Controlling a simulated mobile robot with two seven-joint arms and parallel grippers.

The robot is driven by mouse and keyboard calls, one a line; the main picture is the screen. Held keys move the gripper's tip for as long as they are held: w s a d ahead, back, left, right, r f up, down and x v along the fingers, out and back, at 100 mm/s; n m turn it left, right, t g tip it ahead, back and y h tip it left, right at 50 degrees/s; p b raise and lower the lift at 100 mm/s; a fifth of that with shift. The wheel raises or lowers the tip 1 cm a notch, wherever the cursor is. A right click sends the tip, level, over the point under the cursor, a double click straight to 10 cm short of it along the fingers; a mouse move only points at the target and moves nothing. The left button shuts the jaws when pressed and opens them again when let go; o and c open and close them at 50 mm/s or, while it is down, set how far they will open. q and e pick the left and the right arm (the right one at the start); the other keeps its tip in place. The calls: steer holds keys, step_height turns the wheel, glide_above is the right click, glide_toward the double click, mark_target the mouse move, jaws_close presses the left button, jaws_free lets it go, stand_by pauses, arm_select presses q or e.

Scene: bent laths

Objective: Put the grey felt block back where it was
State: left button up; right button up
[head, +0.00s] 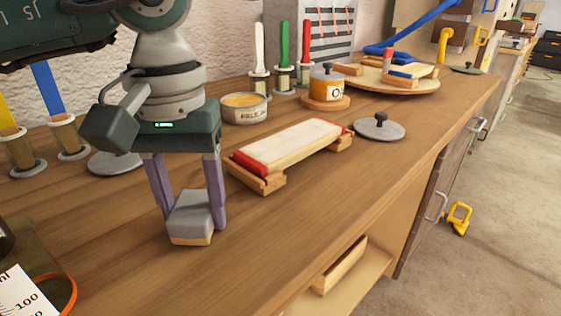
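The grey felt block (190,213), with a pale tan underside, is low over the wooden bench, left of the middle in the head view. My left gripper (191,218) points down with its two purple-grey fingers on either side of the block, and it appears shut on it. I cannot tell whether the block's underside touches the bench. My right gripper is not in view.
A cream, red-edged board (293,145) rests on wooden supports right of the block. A tin (245,108), an amber jar (327,88) and a grey lid (379,126) stand behind. Blue (50,95) and yellow upright strips stand left. The bench front (290,245) is clear.

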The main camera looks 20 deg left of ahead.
mark_target(193, 205)
arm_select(q)
steer(key=o, duration=0.5)
steer(key=shift+c, duration=0.2)
step_height(193, 205, up, 12)
steer(key=p, duration=0.1)
steer(key=shift+r, duration=0.2)
